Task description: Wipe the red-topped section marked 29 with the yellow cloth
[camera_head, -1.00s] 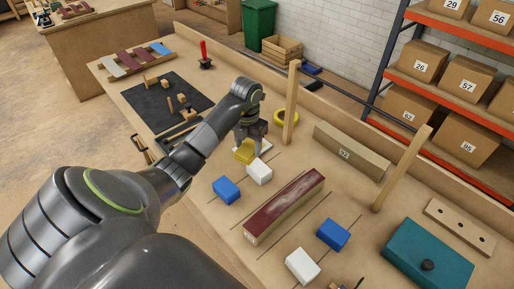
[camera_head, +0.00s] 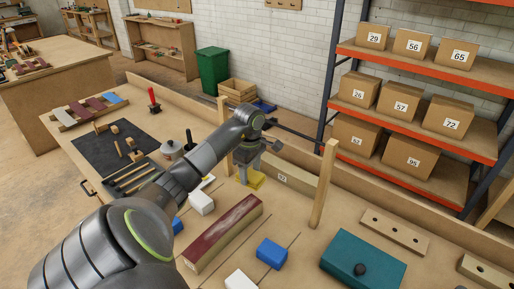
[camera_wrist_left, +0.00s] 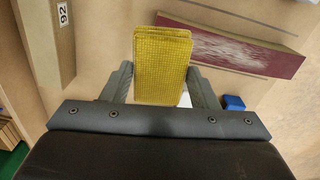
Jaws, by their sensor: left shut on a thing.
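The red-topped section (camera_head: 224,232) is a long block with a dark red top and pale wood sides, lying on the workbench in the middle of the head view. In the left wrist view its red top (camera_wrist_left: 232,43) shows pale, whitish streaks. A mark on its near end is too small to read. My left gripper (camera_head: 247,164) is shut on the folded yellow cloth (camera_wrist_left: 162,65). In the head view the cloth (camera_head: 256,180) hangs beyond the far end of the red-topped section, apart from its top. My right gripper is not in view.
A plain pale block (camera_head: 297,181) with a number label lies behind, near an upright wooden post (camera_head: 323,185). White (camera_head: 201,203) and blue (camera_head: 271,253) blocks flank the red-topped section. A teal box (camera_head: 362,262) stands at the right. Numbered cartons fill the shelf behind.

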